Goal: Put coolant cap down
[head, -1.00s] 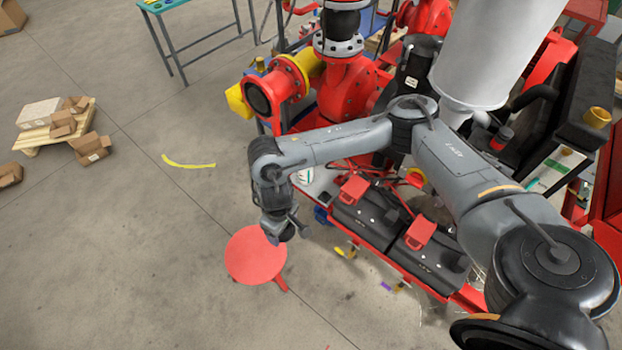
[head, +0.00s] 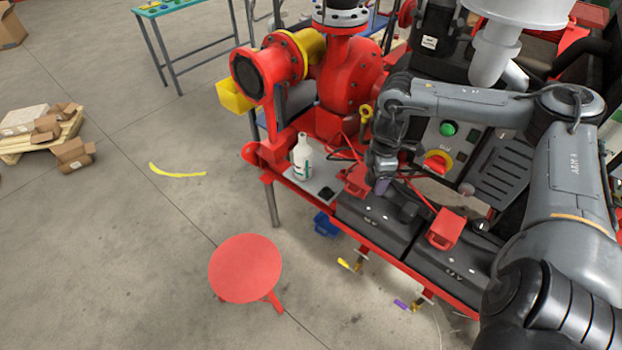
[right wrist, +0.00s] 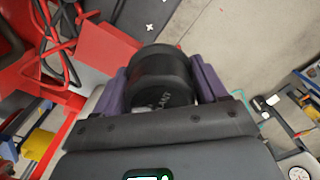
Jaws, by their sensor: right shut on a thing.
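The coolant cap (right wrist: 165,80) is a black round cap with pale lettering in the right wrist view. My right gripper (right wrist: 163,88) is shut on it, with a purple finger on each side. In the head view my right gripper (head: 382,186) points down over the black batteries (head: 378,217), close to a red terminal cover (head: 357,180). The cap cannot be made out there. My left gripper is not in view.
A white bottle (head: 301,160) stands on a grey tray (head: 314,183), with a small black item (head: 326,193) beside it. A red stool (head: 245,268) stands on open floor in front. A red pump (head: 345,85) and a control panel (head: 452,140) are behind.

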